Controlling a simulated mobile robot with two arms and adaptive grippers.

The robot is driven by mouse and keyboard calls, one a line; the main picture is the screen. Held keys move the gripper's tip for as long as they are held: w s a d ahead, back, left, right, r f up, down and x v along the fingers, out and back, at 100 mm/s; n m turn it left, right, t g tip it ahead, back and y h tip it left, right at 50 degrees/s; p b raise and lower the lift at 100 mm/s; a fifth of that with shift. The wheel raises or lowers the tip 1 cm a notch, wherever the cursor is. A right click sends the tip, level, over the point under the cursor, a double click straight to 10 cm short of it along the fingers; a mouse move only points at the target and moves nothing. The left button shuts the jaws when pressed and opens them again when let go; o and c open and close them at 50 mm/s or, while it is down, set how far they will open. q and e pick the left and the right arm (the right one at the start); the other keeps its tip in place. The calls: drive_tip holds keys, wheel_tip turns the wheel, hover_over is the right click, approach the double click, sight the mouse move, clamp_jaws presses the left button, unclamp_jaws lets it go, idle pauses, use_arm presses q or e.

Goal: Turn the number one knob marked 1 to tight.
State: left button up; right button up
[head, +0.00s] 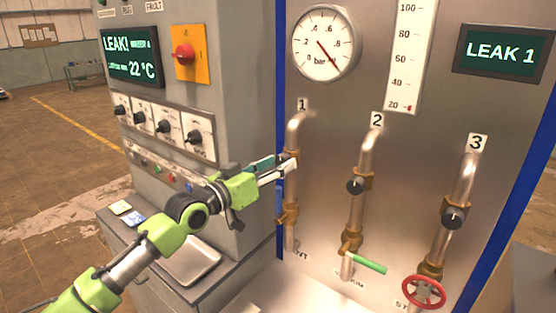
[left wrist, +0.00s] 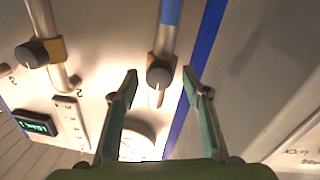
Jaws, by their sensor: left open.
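The number 1 knob (left wrist: 159,76) is a dark round knob on a brass fitting on pipe 1 (head: 297,130), under the label 1 (head: 302,104). In the head view the knob is hidden by my left gripper (head: 287,164), and only part of the brass fitting shows. My left gripper is open and points at this fitting. In the left wrist view its two fingertips stand on either side of the knob, with gaps visible on both sides. I cannot tell how deep the knob sits between them. My right gripper is not in view.
Knob 2 (head: 355,185) and knob 3 (head: 454,217) are on the pipes to the right. A green-handled valve (head: 369,263) and a red wheel (head: 424,291) are lower down. The control cabinet (head: 236,90) stands close left. A screen (head: 500,52) reads LEAK 1.

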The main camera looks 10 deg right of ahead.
use_arm(q)
drive_tip(key=shift+w+d, duration=0.3)
drive_tip(key=c, duration=1.1)
